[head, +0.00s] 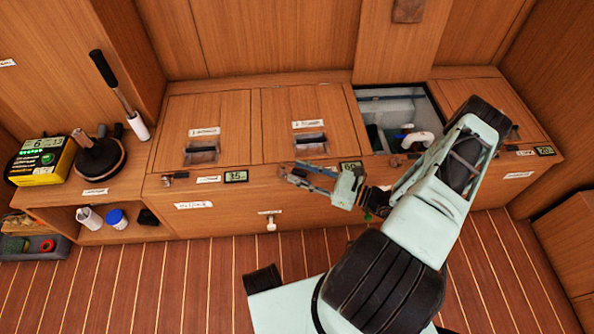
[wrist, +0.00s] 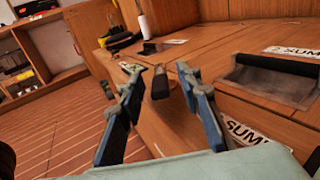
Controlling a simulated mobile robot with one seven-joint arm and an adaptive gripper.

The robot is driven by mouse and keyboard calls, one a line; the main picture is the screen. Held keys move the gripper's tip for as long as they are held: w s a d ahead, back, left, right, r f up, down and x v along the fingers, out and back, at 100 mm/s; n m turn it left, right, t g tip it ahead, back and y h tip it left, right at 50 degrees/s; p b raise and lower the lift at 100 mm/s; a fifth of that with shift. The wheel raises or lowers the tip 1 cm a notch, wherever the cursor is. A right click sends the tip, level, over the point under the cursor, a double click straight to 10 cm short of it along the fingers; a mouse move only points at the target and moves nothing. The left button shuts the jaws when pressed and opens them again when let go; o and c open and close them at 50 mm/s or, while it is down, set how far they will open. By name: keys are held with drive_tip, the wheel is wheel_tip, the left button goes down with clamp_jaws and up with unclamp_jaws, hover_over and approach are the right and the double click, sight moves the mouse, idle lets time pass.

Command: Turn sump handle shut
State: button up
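The sump handle (wrist: 160,82) is a short dark lever at the front edge of the bench top. In the wrist view it lies between the fingertips of my gripper (wrist: 160,76), with clear gaps on both sides. A "SUMP" label (wrist: 242,131) is beside it, partly behind the right finger. In the head view my gripper (head: 292,171) points left, low over the front edge below the middle hatch (head: 290,105). Its fingers are spread and hold nothing. There the handle is mostly hidden by the fingers, and I cannot tell whether they touch it.
A similar lever (head: 177,176) is on the left of the bench edge. A small display (head: 350,166) is behind my gripper. The right compartment (head: 440,103) stands open with a white pipe (head: 415,140) inside. A black winch (head: 100,158) stands on the left shelf.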

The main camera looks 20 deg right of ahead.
drive_tip(key=v, duration=1)
drive_tip(key=shift+s+d, duration=0.15)
drive_tip(key=shift+d, duration=0.1)
